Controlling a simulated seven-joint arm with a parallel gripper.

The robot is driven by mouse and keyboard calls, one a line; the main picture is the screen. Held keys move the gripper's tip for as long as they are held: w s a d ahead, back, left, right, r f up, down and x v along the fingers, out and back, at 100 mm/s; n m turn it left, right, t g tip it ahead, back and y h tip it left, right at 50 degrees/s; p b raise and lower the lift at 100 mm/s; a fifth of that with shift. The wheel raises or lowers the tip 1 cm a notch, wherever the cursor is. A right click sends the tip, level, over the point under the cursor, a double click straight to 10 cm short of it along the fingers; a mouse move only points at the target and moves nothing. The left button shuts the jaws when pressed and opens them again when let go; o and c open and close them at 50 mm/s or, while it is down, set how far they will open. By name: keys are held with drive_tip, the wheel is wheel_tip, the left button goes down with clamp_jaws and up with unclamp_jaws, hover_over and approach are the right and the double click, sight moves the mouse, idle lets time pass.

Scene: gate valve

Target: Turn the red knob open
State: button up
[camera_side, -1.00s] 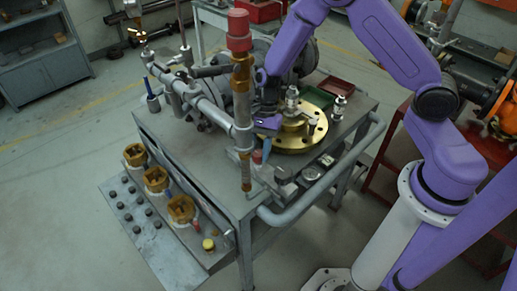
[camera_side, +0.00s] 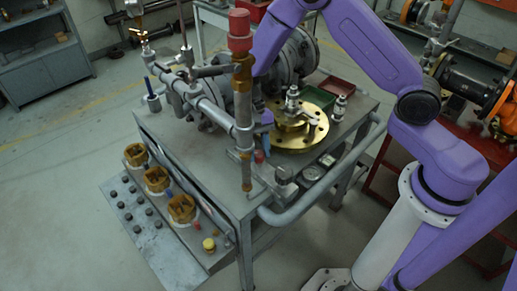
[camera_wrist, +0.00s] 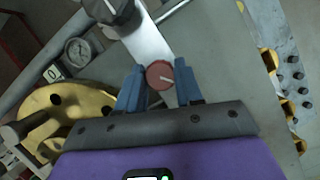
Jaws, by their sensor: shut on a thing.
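The red knob (camera_wrist: 159,75) is a small round knob with a pale pointer line aimed to the right in the wrist view. It sits between the two blue fingers of my gripper (camera_wrist: 160,70), which is shut on it. In the side view the red knob (camera_side: 259,156) shows as a small red spot just right of the vertical pipe. My gripper there is mostly hidden behind that pipe, with only a bit of purple (camera_side: 267,117) showing.
A vertical pipe with a red cap (camera_side: 239,28) stands at the cart's front. A brass flange (camera_side: 300,138) is right of the knob; it also shows in the wrist view (camera_wrist: 80,98). A dark knob (camera_wrist: 108,8) and a gauge (camera_wrist: 77,50) lie beyond the fingers.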

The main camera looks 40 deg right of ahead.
drive_tip(key=n+h, duration=0.2)
drive_tip(key=n, duration=0.3)
drive_tip(key=shift+a+n, duration=0.15)
drive_tip(key=shift+n, duration=0.15)
drive_tip(key=shift+n+h, duration=0.9)
drive_tip(key=shift+n, duration=1.3)
drive_tip(key=o, duration=1)
drive_tip(key=shift+o, duration=0.2)
drive_tip(key=shift+a+r, duration=0.1)
drive_tip(key=shift+r, duration=0.05)
